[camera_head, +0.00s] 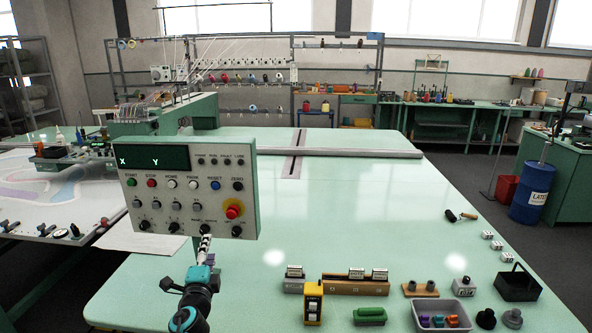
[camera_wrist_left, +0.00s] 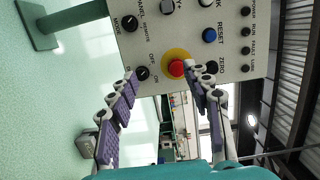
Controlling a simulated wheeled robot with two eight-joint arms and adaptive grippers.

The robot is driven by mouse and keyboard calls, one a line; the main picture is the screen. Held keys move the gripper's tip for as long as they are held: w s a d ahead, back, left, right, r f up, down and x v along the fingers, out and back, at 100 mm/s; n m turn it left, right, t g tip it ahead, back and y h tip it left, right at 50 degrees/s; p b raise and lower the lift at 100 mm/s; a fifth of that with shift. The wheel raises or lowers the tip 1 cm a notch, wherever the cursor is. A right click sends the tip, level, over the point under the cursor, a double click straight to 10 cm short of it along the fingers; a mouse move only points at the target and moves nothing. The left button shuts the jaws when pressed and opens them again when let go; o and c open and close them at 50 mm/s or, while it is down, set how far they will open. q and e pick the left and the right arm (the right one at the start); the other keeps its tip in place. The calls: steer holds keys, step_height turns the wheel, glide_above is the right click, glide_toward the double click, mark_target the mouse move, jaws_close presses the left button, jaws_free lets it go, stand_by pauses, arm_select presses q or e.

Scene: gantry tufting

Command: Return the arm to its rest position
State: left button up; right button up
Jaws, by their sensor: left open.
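My left arm rises from the bottom of the head view, and its left gripper (camera_head: 205,243) is in front of the lower edge of the control panel (camera_head: 145,220). In the left wrist view the gripper (camera_wrist_left: 161,74) is open, with purple-padded fingers apart and nothing between them. The panel (camera_wrist_left: 200,40) fills the top of that view. Its red stop button (camera_wrist_left: 176,68) on a yellow ring shows close to the fingertips; I cannot tell whether a finger touches the panel. The head view shows the red button (camera_head: 233,208) right of the gripper. My right gripper is not in view.
The pale green table (camera_head: 350,220) is broad and mostly clear behind the panel. Along its front right stand a grey bin (camera_head: 458,303), a black tray (camera_head: 518,286), a yellow device (camera_head: 313,302) and a green block (camera_head: 369,316). A blue barrel (camera_head: 532,190) stands beyond.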

arm_select(q)
steer(key=s+f+n+g+y, duration=0.15)
steer(key=s+n+g, duration=0.35)
steer(key=s+n, duration=0.8)
steer(key=s+d+f+n+g+h, duration=0.1)
steer(key=s+d+f+g+h, duration=0.1)
steer(key=s, duration=0.8)
steer(key=s+d+f+n+g+h, duration=0.2)
steer(key=s+d+f+g, duration=0.1)
steer(key=s+d+f, duration=0.4)
steer(key=s, duration=0.2)
steer(key=shift+s+d+f+g, duration=0.25)
steer(key=shift+s+g, duration=0.1)
steer(key=shift+g, duration=0.05)
